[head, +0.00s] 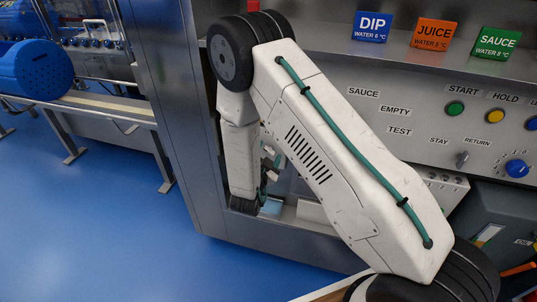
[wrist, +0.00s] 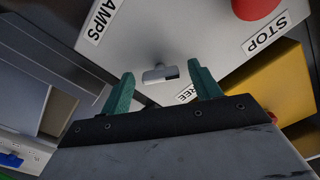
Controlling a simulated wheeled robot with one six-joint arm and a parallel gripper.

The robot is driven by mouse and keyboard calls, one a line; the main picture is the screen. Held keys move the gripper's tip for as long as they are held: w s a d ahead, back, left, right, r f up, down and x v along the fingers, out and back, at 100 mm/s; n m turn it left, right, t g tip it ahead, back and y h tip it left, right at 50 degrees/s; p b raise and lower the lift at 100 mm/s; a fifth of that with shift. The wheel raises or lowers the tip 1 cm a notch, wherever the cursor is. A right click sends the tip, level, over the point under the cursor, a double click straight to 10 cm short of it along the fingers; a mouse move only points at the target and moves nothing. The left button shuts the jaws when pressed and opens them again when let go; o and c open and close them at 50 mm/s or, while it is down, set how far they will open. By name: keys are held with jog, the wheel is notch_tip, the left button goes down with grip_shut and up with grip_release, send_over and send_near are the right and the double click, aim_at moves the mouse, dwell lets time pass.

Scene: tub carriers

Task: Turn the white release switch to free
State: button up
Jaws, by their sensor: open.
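In the wrist view, a small whitish switch (wrist: 158,74) sits on a pale grey panel (wrist: 190,35), with a dark patch at its right end. A FREE label (wrist: 187,94) is just below it to the right, partly covered by my right finger. My gripper (wrist: 163,84) is open and empty, its two green fingers on either side of the switch with gaps to both. Whether the fingertips touch the panel, I cannot tell. In the head view my arm hides the switch and most of my gripper.
A red button (wrist: 256,6) with a STOP label (wrist: 266,33) is near the switch, and a LAMPS label (wrist: 102,20) is at upper left. A yellow box (wrist: 275,85) stands at right. The head view shows a steel control panel (head: 400,125) and open blue floor (head: 110,220).

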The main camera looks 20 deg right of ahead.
jog(key=shift+c, duration=0.3)
jog(key=c, duration=0.9)
jog(key=shift+n, duration=0.6)
jog(key=o, duration=1)
jog(key=shift+c, duration=0.2)
jog(key=v, duration=0.8)
jog(key=shift+f, duration=0.15)
